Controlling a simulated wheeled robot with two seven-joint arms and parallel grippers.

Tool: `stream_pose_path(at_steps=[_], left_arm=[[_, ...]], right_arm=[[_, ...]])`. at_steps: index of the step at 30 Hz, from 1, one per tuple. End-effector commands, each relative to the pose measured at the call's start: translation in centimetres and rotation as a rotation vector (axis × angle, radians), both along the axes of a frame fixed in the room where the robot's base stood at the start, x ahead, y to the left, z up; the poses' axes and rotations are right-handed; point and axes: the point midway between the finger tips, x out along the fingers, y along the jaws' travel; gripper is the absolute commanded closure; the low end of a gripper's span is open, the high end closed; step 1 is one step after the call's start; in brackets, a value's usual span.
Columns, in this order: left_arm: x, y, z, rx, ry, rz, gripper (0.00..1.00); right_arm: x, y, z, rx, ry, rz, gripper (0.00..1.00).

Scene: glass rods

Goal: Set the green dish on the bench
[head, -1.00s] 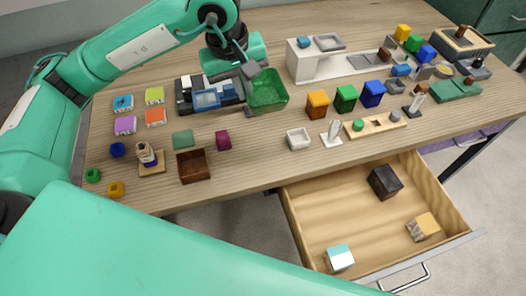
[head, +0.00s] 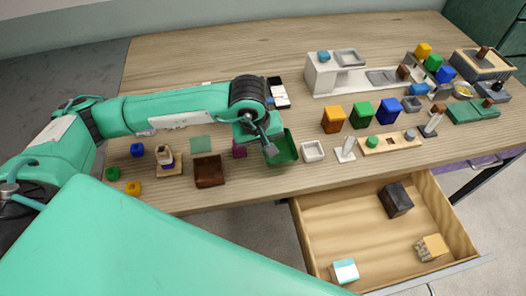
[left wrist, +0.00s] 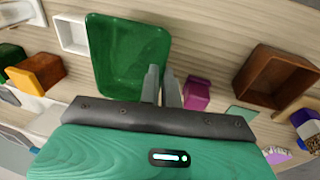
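The green dish (head: 286,148) is at the front part of the bench (head: 200,50), left of a small white tray. It looks tilted in the head view. My left gripper (head: 270,148) is at the dish's left side. In the left wrist view, the two fingers (left wrist: 162,88) are close together with the near right wall of the dish (left wrist: 125,50) between them. The dish is empty. Whether its underside touches the bench is hidden. My right gripper is not in view.
The small white tray (head: 313,151) is close to the dish's right. A magenta block (head: 239,150) and a brown box (head: 209,172) are to its left. An open drawer (head: 350,225) juts out below the front edge. The back left of the bench is bare.

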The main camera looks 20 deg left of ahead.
Motion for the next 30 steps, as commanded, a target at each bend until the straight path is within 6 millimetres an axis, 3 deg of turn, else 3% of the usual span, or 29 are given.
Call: stream_pose_path(at_steps=[3, 7, 13, 20, 24, 30], left_arm=[[-0.1, 0.0, -1.7, 0.0, 0.005, 0.0, 1.0], [-0.1, 0.0, -3.4, 0.0, 0.003, -0.001, 1.0], [0.0, 0.0, -3.6, -0.001, 0.0, -0.002, 1.0], [0.0, 0.0, -3.9, 0.0, 0.001, -0.001, 1.0], [-0.1, 0.0, -3.9, 0.0, 0.001, -0.001, 0.74], [-0.1, 0.0, -3.9, 0.0, 0.001, -0.001, 0.74]], right_arm=[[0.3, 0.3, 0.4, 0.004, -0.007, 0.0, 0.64], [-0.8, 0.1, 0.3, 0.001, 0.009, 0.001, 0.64], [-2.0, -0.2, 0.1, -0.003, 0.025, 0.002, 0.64], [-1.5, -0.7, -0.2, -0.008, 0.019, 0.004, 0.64], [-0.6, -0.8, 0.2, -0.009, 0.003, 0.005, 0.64], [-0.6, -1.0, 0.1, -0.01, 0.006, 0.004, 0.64]])
